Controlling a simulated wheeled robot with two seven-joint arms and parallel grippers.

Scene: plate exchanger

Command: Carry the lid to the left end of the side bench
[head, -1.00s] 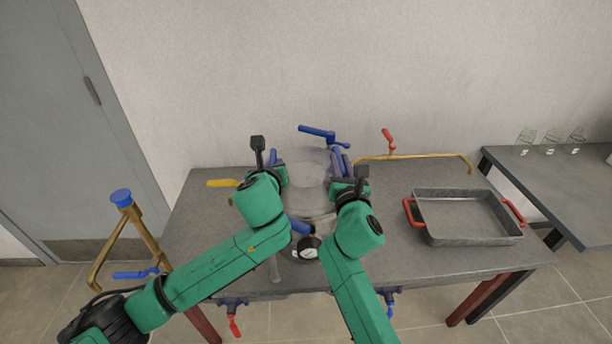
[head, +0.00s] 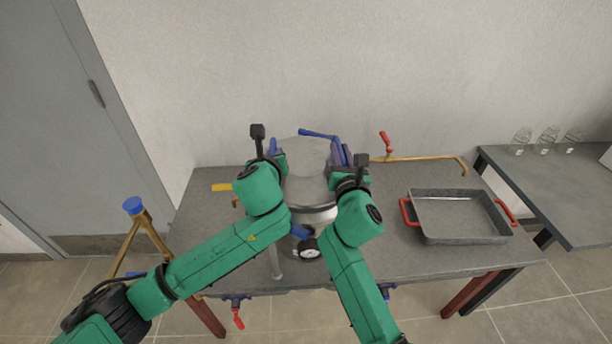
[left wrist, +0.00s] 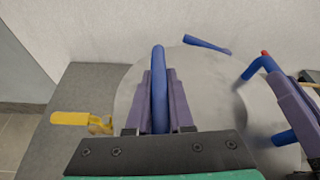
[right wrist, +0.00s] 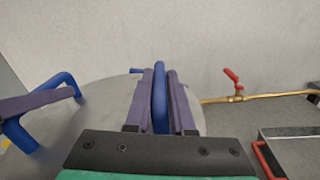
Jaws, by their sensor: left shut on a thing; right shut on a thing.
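The lid (head: 306,165) is a grey round disc with two blue handles, in the middle of the head view. It seems to hang slightly above the metal vessel (head: 322,216), whose side shows below its rim. My left gripper (head: 275,152) is shut on the lid's left handle (left wrist: 159,85), between its purple fingers. My right gripper (head: 343,162) is shut on the right handle (right wrist: 159,90). The side bench (head: 558,195) is a dark table at the far right; its left end is clear. My arms partly hide the vessel.
A grey tray (head: 460,238) with red handles lies right on the worktable (head: 390,260). Behind it runs a brass pipe with a red-handled valve (head: 386,143). A yellow lever (head: 222,187) is at left. Several glass flasks (head: 546,140) stand at the side bench's back.

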